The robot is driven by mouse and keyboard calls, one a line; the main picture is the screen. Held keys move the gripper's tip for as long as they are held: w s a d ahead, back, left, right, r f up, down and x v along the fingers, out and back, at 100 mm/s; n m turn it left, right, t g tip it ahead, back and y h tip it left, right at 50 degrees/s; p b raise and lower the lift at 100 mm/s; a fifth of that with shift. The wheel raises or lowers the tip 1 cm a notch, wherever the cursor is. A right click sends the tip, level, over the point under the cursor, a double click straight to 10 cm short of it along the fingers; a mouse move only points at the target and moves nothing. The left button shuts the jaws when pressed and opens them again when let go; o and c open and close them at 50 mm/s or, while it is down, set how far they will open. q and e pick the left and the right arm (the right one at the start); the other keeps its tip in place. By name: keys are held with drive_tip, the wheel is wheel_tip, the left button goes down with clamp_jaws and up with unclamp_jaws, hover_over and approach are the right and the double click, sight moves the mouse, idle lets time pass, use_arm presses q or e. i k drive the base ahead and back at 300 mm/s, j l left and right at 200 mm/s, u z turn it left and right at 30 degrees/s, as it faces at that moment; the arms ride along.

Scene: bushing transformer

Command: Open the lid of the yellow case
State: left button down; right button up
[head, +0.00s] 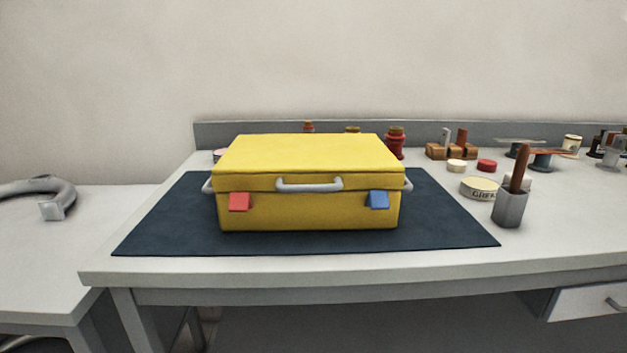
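The yellow case (310,209) stands on a dark blue mat (450,220) on the workbench. Its lid (308,153) is down and shut. A grey handle (310,185) is on the front, with a red latch (240,202) at the left and a blue latch (377,200) at the right. Both latches lie against the front face; I cannot tell if they are fastened. Grey side handles show at the case's left end (207,186) and right end (408,186). Neither of my grippers is in view.
Right of the mat are a round labelled tin (479,188) and a grey holder (510,208) with a brown-handled tool. A red jar (395,142) stands behind the case. A wooden block (452,151) and several small items stand at the back right. The bench front is clear.

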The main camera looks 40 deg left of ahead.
sight(335, 162)
drive_tip(key=u, duration=1.2)
